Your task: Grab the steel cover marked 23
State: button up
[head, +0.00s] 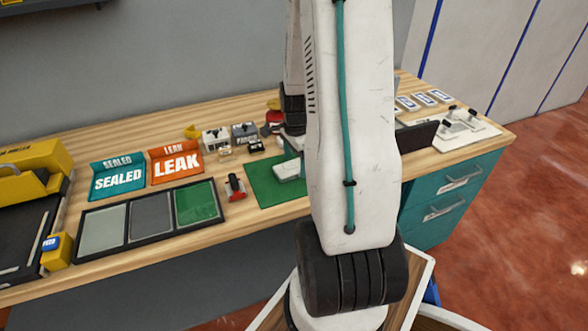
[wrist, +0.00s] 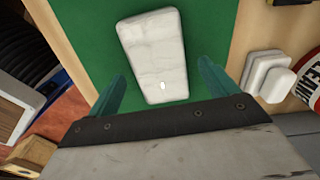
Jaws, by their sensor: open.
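No number 23 is readable in either view, so I cannot tell for sure which thing is the steel cover. A pale, rounded rectangular block (wrist: 152,50) lies on the green mat (wrist: 85,45) in the wrist view. It also shows partly in the head view (head: 287,171), on the green mat (head: 268,190) beside my arm. My gripper (wrist: 161,72) is open, its two teal fingers apart at the left and right of the block's near part. I cannot tell whether they touch it. In the head view my arm hides the gripper.
A LEAK sign (head: 176,163) and a SEALED sign (head: 118,180) stand at the left, behind a three-panel tray (head: 128,222). A red-and-black tool (head: 235,187) lies left of the mat. A white stepped part (wrist: 265,75) is right of the mat in the wrist view.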

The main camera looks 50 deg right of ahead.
jog(key=shift+f, duration=0.55)
jog(key=c, duration=1.1)
jog(key=shift+c, duration=0.2)
jog(key=shift+r, duration=0.2)
